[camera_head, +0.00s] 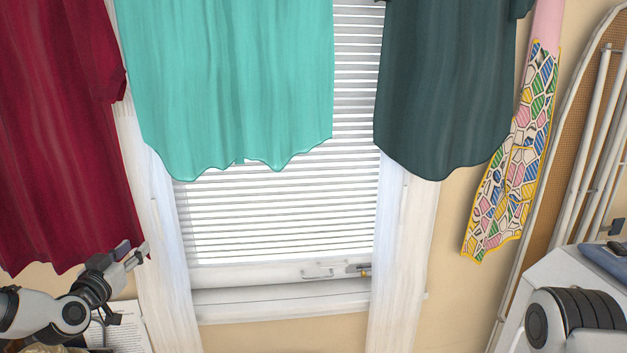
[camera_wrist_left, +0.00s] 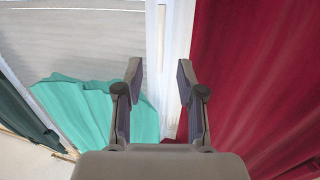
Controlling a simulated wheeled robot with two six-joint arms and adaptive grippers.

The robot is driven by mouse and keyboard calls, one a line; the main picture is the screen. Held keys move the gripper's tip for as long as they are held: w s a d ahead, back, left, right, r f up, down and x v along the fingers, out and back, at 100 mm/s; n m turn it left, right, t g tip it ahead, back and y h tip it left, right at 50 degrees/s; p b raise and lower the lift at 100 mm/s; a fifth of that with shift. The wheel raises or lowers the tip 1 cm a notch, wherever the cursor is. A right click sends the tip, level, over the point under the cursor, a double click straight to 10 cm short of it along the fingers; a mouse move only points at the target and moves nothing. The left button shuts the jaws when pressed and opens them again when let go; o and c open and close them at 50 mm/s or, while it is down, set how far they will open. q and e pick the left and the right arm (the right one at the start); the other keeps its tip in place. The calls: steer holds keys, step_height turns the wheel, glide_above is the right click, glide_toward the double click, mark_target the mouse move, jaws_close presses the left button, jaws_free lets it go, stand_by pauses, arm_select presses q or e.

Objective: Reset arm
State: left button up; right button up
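My left gripper (camera_head: 135,254) is at the lower left in the head view, beside the lower edge of a dark red garment (camera_head: 62,130). In the left wrist view the left gripper (camera_wrist_left: 159,80) has its two fingers apart with nothing between them. The red garment fills the right side of that view (camera_wrist_left: 262,80). A link of my right arm (camera_head: 575,322) shows at the lower right in the head view, but its gripper is out of view.
A turquoise garment (camera_head: 230,80) and a dark green garment (camera_head: 445,90) hang before a window with white blinds (camera_head: 280,220). A patterned cloth (camera_head: 510,175) hangs at right near an ironing board (camera_head: 560,150). Folded blue cloth (camera_head: 605,262) lies on a white surface. A printed sheet (camera_head: 125,330) lies below my left gripper.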

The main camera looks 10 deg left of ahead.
arm_select(q)
steer(key=s+d+f+m+g+h, duration=0.1)
steer(key=s+d+f+m+g, duration=0.15)
steer(key=d+f, duration=0.5)
steer(key=s+d+f+m+g+h, duration=0.1)
steer(key=s+d+f+g, duration=0.25)
steer(key=f, duration=0.75)
steer(key=s+d+f+m+g+h, duration=0.2)
steer(key=s+d+f+g, duration=0.15)
steer(key=d+f, duration=0.45)
steer(key=s+d+f+n+g+y, duration=0.1)
steer(key=s+d+f+g, duration=0.2)
steer(key=s+f, duration=0.45)
steer(key=s+d+f+g, duration=0.2)
steer(key=s+f+g, duration=0.15)
steer(key=s, duration=0.75)
steer(key=s+n+g+y, duration=0.1)
steer(key=s+n, duration=0.3)
steer(key=s, duration=0.4)
steer(key=shift+s+a+g, duration=0.2)
steer(key=shift+a+g, duration=0.1)
steer(key=shift+r, duration=0.1)
